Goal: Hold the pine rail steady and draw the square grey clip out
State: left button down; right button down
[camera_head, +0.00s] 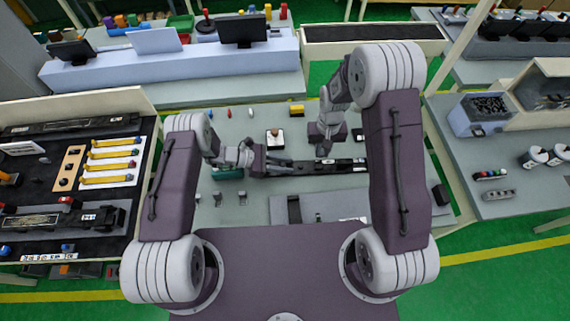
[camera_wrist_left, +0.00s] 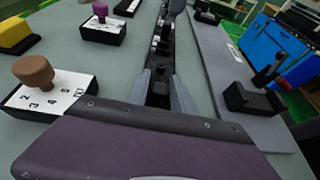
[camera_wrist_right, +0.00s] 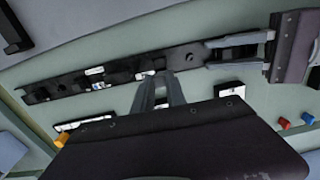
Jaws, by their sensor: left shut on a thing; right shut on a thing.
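The rail (camera_head: 346,165) is dark, not pine-coloured, and lies left to right across the grey table. It also shows in the left wrist view (camera_wrist_left: 168,40) and the right wrist view (camera_wrist_right: 60,87), with several dark raised clips and small white labels along it. My left gripper (camera_head: 283,163) is shut on the rail's left end, a finger on each side. My right gripper (camera_head: 323,152) comes down from above at the rail's middle. In the right wrist view its fingertips (camera_wrist_right: 163,78) are closed at one raised piece, mostly hidden; I cannot tell its colour or shape.
A flat grey tray (camera_head: 345,206) lies in front of the rail. A teal piece (camera_head: 229,174) sits beside my left arm. A brown-knobbed block (camera_wrist_left: 45,93) and a yellow block (camera_head: 297,111) stand behind the rail. The far table surface has free room between small parts.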

pick_arm(q)
jog(key=c, duration=1)
grip_release()
jog(key=shift+c, duration=0.2)
jog(key=shift+a, duration=0.1)
jog(key=v, duration=1.1)
jog(key=shift+a+r, duration=0.15)
jog(key=shift+a, duration=0.25)
